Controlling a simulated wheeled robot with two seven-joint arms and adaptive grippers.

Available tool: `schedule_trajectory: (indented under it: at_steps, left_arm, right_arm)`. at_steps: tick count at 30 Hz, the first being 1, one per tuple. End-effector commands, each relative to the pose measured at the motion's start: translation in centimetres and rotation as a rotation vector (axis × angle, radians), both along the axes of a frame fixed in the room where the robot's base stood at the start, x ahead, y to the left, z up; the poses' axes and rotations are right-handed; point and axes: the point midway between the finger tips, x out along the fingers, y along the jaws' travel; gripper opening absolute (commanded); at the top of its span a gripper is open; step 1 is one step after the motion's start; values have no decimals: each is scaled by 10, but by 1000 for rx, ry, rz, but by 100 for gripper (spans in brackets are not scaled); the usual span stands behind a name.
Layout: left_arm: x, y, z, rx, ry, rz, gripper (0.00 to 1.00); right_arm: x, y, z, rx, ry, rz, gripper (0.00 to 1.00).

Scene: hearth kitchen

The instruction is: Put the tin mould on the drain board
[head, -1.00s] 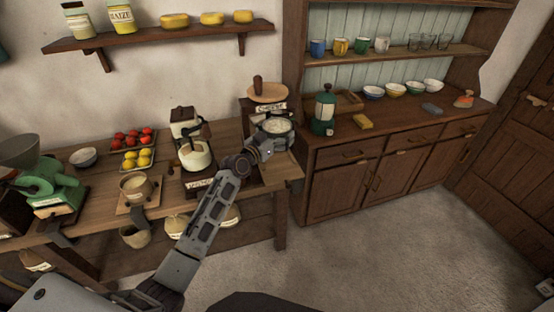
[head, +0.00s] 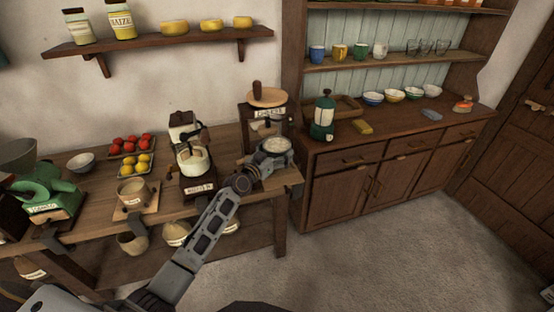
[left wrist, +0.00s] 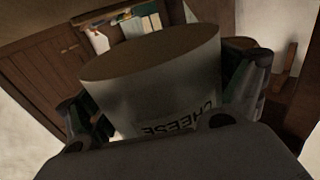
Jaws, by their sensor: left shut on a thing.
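The tin mould (head: 276,147) is a round, grey tin with a pale top, at the right end of the wooden table in the head view. My left gripper (head: 262,161) is shut on it and holds it in front of the cheese press. In the left wrist view the tin mould (left wrist: 155,85) fills the middle between the two fingers, with an upside-down CHEESE label. A flat wooden board (head: 150,207) under a small pot may be the drain board; I cannot be sure. My right gripper is not in view.
The cheese press (head: 268,117) stands close behind the mould. The dresser (head: 365,180) is to the right, and open floor lies in front.

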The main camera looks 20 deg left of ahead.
Motion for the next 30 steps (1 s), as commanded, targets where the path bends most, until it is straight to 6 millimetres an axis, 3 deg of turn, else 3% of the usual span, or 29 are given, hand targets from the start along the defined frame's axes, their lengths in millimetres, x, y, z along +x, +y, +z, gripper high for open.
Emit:
schedule_trajectory:
  at_steps: [13,30]
  left_arm:
    - [1,1,-32,-1,-3,1,46]
    - [0,1,-37,-1,-4,2,46]
  right_arm:
    - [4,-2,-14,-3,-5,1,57]
    - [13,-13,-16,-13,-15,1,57]
